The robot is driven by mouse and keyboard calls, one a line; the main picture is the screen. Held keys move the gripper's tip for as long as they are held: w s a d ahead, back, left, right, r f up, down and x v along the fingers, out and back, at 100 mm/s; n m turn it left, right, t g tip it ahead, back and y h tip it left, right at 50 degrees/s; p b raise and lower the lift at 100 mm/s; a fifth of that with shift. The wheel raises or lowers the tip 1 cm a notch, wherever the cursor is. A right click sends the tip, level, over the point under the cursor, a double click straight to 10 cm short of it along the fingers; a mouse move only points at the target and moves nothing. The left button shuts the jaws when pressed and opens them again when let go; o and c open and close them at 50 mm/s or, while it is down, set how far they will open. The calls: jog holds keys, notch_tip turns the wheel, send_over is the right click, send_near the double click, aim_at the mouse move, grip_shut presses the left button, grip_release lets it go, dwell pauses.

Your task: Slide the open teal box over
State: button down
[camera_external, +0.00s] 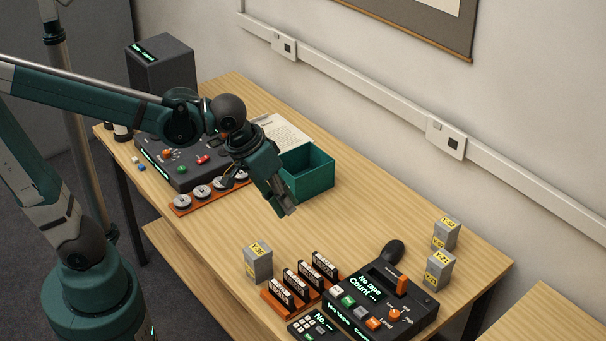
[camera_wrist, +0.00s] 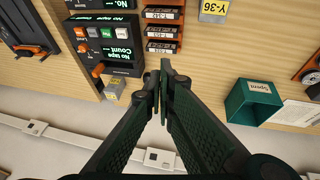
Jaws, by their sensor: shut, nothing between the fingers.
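The open teal box (camera_external: 318,179) stands upright on the wooden table, right of the console; its near left part is hidden behind my gripper in the external view. In the wrist view the teal box (camera_wrist: 240,104) is at the right, with a pale label reading "Spent" on it. My gripper (camera_external: 287,209) is shut and empty, pointing down at the near side of the box. In the wrist view the closed fingertips (camera_wrist: 163,78) are at the middle, clearly apart from the box to their right.
A paper sheet (camera_external: 282,131) lies behind the box. A console (camera_external: 190,160) and a rack of reels (camera_external: 205,192) are left of it. Toward the front stand a grey Y-36 box (camera_external: 258,263), a cassette rack (camera_external: 290,292) and a "No tape" console (camera_external: 380,305). Table right of the teal box is clear.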

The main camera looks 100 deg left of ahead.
jog(key=w+a+n+g+p, duration=0.15)
jog(key=w+a+n, duration=0.3)
jog(key=a, duration=0.65)
jog(key=n+g+h+p, duration=0.1)
jog(key=n+g+p, duration=0.3)
jog(key=n, duration=1)
send_near(310, 181)
jog(key=s+a+f, duration=0.4)
jog(key=a, duration=0.4)
jog(key=shift+d+r+t+p, duration=0.2)
jog(key=shift+t+p, duration=0.1)
jog(key=shift+t, duration=0.15)
jog(key=shift+f, duration=0.15)
notch_tip(310, 181, down, 10)
jog(key=shift+r+b, duration=0.1)
jog(key=shift+b, duration=0.55)
jog(key=shift+w+d, duration=0.7)
jog(key=shift+d, duration=0.1)
jog(key=shift+w+d, duration=0.65)
